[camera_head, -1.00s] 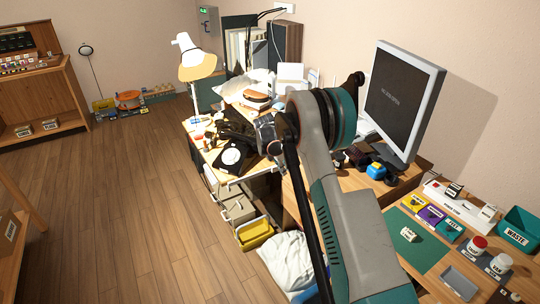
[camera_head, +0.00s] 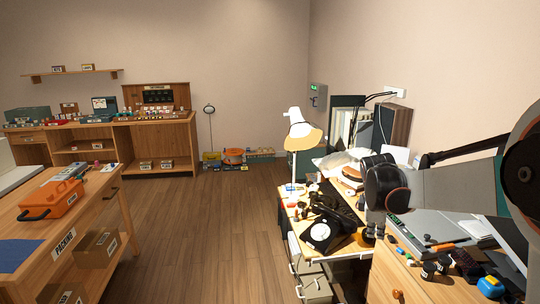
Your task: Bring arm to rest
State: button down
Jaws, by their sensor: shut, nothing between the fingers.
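My arm comes in from the right edge in the head view and reaches left over the desk. Its wrist ends in a dark round joint, with my gripper (camera_head: 371,232) hanging below it. The gripper is small in the picture and partly lost against the dark things behind it. It is shut and nothing shows held in it. A black dial phone (camera_head: 321,233) with a white dial face sits on the desk just left of the gripper. I cannot tell the height of the gripper above the desk.
A lamp (camera_head: 300,135) stands behind the phone. Small parts and a blue item (camera_head: 490,287) lie at the lower right. A packing table with an orange toolbox (camera_head: 58,197) is at the left. The wooden floor (camera_head: 205,230) between is clear.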

jog(key=s+a+r+m+t, duration=0.1)
jog(key=s+a+r+m, duration=0.4)
jog(key=s, duration=0.5)
jog(key=s+a+m+t+y, duration=0.1)
jog(key=s+a+m, duration=0.2)
jog(key=s, duration=0.8)
jog(key=s+a+f+m+t+y, duration=0.1)
jog(key=s+a+m, duration=0.2)
jog(key=s, duration=0.7)
jog(key=shift+s+a+f+m+t+y, duration=0.2)
jog(key=shift+s+m+t+y, duration=0.2)
jog(key=shift+m, duration=0.4)
